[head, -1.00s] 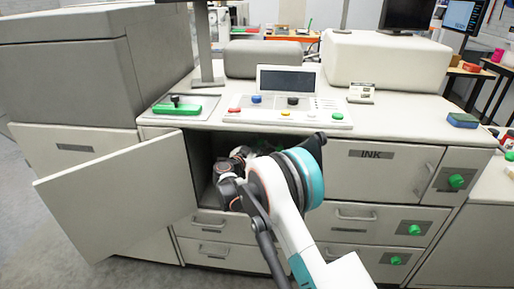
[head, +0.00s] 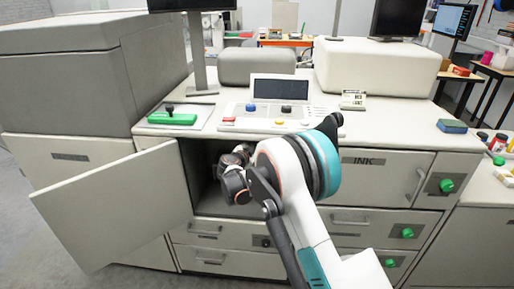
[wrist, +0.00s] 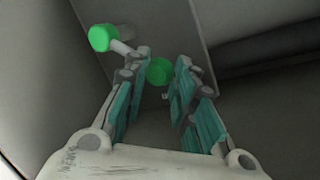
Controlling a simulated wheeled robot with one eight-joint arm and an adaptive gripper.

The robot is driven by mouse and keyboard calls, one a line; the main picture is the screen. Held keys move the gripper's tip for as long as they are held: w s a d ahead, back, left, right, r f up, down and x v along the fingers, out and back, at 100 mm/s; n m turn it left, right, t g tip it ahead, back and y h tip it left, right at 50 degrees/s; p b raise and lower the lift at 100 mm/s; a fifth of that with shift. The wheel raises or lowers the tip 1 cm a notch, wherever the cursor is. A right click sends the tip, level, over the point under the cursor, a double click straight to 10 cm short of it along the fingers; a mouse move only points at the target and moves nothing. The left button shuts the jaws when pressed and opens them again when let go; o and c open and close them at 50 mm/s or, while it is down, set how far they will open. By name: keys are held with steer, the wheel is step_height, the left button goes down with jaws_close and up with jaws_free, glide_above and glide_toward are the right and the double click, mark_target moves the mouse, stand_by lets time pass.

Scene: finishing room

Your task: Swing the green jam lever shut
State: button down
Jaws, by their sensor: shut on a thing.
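In the wrist view, my gripper (wrist: 162,63) has its fingers around a round green knob (wrist: 160,71), which I take as part of the green jam lever; the fingers are shut on it. A second green knob (wrist: 102,38) on a pale shaft stands just left of the left finger. Whether the two knobs belong to one lever cannot be told, as the finger covers the shaft's end. In the head view, my arm reaches into the open cabinet bay of the press (head: 212,205); the fingers and lever are hidden there.
A cabinet door (head: 118,208) stands wide open left of the bay. The console (head: 280,112) is above, beside a tray with a green block (head: 172,119). Drawers (head: 210,262) lie below. Green knobs (head: 407,233) sit on panels at the right.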

steer(key=c, duration=1.3)
jaws_free()
steer(key=v, duration=1.2)
